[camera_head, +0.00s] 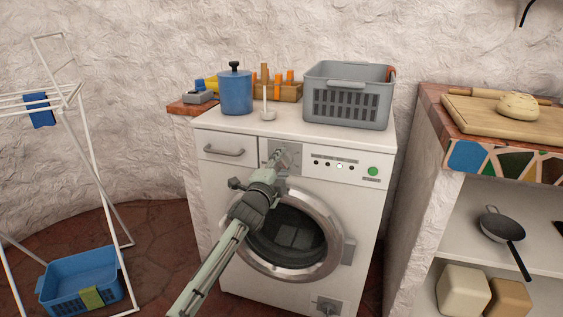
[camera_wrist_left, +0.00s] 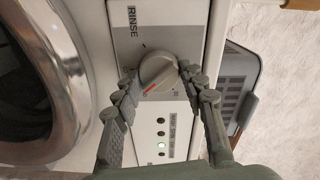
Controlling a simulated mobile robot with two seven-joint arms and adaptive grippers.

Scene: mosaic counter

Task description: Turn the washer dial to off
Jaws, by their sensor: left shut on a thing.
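The washer (camera_head: 225,172) stands against the wall with its round door shut. Its grey dial (camera_wrist_left: 158,68) sits on the front panel, with a red mark pointing down and left in the left wrist view. The word RINSE is printed beside it; other labels are too small or hidden. My left gripper (camera_head: 279,162) reaches the panel above the door. In the left wrist view its fingers (camera_wrist_left: 160,80) are on both sides of the dial, shut on it. My right gripper is not in view.
A grey basket (camera_head: 347,108), a blue pot (camera_head: 236,93) and a small white stand (camera_head: 268,115) are on the washer top. A lit indicator (camera_head: 339,166) and a green button (camera_head: 373,171) are right of the dial. A drying rack (camera_head: 100,190) stands left.

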